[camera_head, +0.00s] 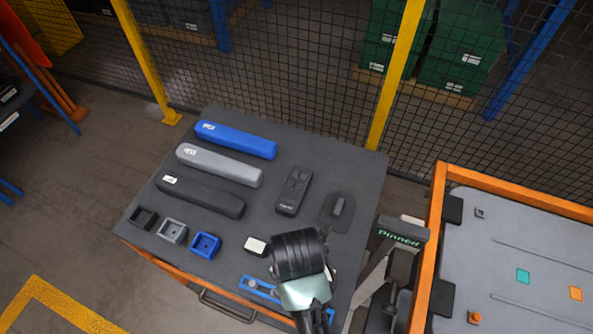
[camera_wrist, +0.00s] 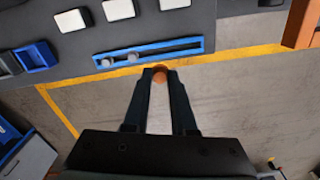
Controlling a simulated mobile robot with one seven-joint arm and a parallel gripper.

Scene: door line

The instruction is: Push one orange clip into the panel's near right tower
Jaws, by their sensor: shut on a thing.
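In the wrist view, my gripper (camera_wrist: 159,74) is shut on a small round orange clip (camera_wrist: 160,76), held between the fingertips near the blue rack. Most of the clip is hidden by the fingers. In the head view, my wrist covers the fingertips and the clip. The grey door panel (camera_head: 500,260) lies in an orange frame at the right, well away from my gripper. A small grey tower (camera_head: 480,212) stands at its far left, and a small orange piece (camera_head: 474,317) is at its lower left. The near right part of the panel is outside the picture.
The dark table (camera_head: 335,165) carries blue, grey and black bars, a switch block (camera_head: 293,191) and small square cups. A blue rack (camera_wrist: 150,52) with grey round pieces lies at its near edge. A grey post (camera_head: 385,260) stands between table and frame. Mesh fencing closes the back.

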